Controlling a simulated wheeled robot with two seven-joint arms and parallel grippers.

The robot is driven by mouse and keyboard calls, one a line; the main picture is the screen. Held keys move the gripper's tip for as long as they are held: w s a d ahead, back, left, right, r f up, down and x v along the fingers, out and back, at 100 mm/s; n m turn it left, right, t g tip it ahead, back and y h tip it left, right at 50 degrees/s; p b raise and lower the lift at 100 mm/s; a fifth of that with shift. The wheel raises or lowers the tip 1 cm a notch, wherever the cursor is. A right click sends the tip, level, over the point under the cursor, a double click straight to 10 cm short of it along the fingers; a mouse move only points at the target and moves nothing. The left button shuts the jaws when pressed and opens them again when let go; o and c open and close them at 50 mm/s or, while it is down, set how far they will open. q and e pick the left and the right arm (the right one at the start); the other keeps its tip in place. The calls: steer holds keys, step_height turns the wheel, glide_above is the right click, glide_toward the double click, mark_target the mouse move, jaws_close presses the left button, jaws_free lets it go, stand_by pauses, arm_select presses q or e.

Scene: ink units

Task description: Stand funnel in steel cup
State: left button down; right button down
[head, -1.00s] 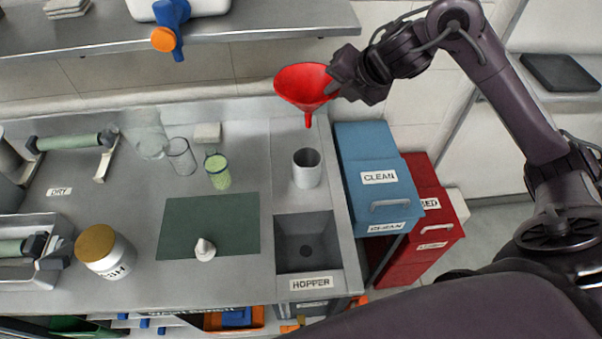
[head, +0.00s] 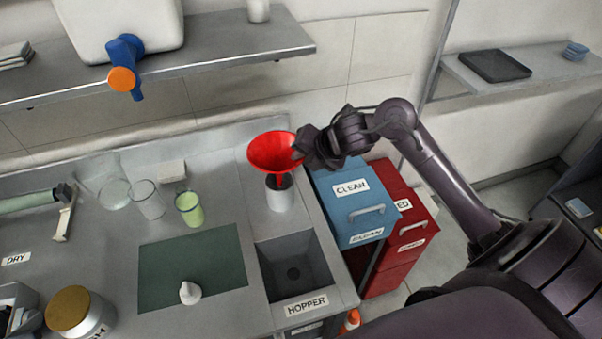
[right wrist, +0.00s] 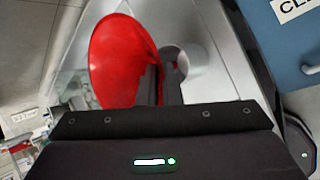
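The red funnel (head: 274,150) is held mouth up, directly over the steel cup (head: 281,197) in the head view. Its stem is at the cup's dark mouth; I cannot tell whether the tip is inside. My right gripper (head: 302,150) comes in from the right and is shut on the funnel's side near the rim. In the right wrist view the funnel (right wrist: 118,62) is tilted across the left, against the fingers (right wrist: 165,84). Part of the cup (right wrist: 196,60) shows beyond the fingers, to the right. My left gripper is out of view.
The hopper basin (head: 315,247) lies in front of the cup. A green mat (head: 190,262) with a small white object (head: 190,292) and a glass of green stuff (head: 189,207) are to the left. Blue drawers (head: 355,190) stand right of the counter. A shelf (head: 215,55) hangs above.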

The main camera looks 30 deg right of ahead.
step_height(320, 180, down, 6)
steer(key=shift+r, duration=0.15)
stand_by(0.3)
steer(key=shift+f+b, duration=0.3)
steer(key=shift+b, duration=0.2)
steer(key=c, duration=2.1)
jaws_free()
steer(key=o, duration=0.5)
